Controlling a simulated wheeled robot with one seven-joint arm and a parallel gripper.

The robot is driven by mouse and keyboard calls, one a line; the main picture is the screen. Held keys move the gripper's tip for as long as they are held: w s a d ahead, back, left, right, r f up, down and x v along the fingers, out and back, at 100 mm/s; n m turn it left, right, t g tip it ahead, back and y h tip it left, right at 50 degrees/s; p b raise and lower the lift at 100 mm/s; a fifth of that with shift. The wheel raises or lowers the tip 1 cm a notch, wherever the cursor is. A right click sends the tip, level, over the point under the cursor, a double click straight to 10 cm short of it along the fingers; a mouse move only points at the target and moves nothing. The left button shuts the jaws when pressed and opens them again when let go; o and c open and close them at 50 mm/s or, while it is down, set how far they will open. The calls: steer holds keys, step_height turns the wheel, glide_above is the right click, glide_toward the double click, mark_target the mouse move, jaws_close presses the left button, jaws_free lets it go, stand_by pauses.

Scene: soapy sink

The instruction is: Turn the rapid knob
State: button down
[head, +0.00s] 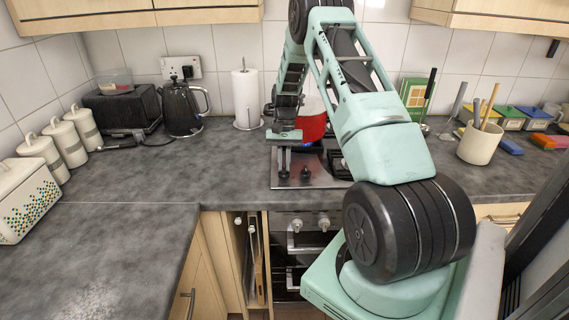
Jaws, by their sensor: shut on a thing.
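The steel gas hob (320,181) is set in the grey worktop, partly hidden by my arm. My gripper (284,168) points straight down at the hob's front left. It is shut on a small knob there, taken as the rapid knob (283,175); its marking is too small to read and the fingers mostly cover it. Another dark knob (305,173) stands just to its right, apart from the fingers. A red pot (312,126) stands on the hob behind my gripper, with a blue glow at its base.
A black kettle (182,110), a toaster (122,108) and a paper roll (246,97) stand at the back left. White canisters (63,143) line the left wall. A utensil crock (479,144) stands right of the hob. The worktop left of the hob is clear.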

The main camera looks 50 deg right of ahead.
steer(key=shift+n, duration=0.4)
steer(key=c, duration=1.5)
jaws_free()
steer(key=b+v, duration=0.3)
steer(key=v, duration=1.4)
steer(key=shift+w+r, duration=0.2)
